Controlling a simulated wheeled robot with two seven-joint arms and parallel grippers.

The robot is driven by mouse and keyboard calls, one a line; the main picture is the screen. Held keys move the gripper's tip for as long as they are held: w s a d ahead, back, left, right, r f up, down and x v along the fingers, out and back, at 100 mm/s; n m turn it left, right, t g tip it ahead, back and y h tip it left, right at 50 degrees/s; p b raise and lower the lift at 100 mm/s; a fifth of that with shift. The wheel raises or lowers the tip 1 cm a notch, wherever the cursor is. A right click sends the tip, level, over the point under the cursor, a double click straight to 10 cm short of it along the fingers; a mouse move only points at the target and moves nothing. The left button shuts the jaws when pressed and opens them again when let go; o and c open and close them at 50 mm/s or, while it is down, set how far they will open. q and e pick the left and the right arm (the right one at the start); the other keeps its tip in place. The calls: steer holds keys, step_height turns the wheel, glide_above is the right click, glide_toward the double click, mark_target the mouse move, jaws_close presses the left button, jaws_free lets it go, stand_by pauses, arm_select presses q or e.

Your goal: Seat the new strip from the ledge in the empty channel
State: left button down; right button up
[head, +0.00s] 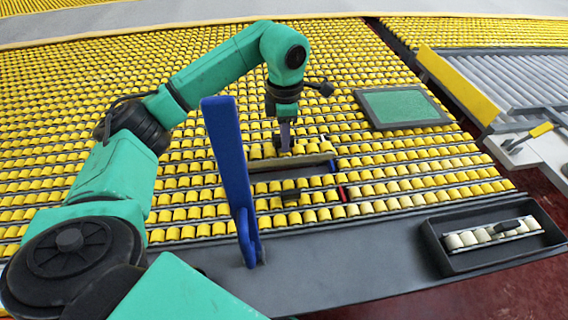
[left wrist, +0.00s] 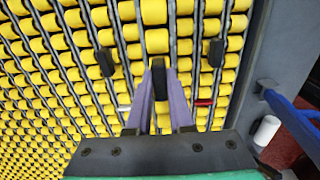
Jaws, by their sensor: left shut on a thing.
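My left gripper (head: 285,140) points down over the yellow roller bed. In the left wrist view its purple fingers (left wrist: 160,105) are shut on the dark grip of a strip with yellow rollers (left wrist: 157,40). In the head view the strip's grey side (head: 292,164) shows as a short bar below the fingers, running left to right. A bare dark channel (head: 288,184) shows just in front of it, between rows of rollers. The strip looks slightly above the bed, but I cannot tell its exact height or whether it touches. My right gripper is out of view.
A blue upright paddle (head: 228,160) stands at the near edge. A black tray (head: 447,262) on the grey ledge (head: 345,262) holds a strip with cream rollers (head: 490,234). A green panel (head: 400,107) lies on the bed at right. Dark blocks (left wrist: 105,60) (left wrist: 215,53) flank the strip.

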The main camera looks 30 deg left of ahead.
mark_target(284, 160)
arm_select(q)
step_height(284, 160, down, 8)
steer(key=shift+r, duration=0.1)
steer(key=c, duration=0.8)
jaws_free()
step_height(284, 160, up, 12)
steer(key=shift+r+b, duration=0.1)
steer(key=shift+b, duration=0.3)
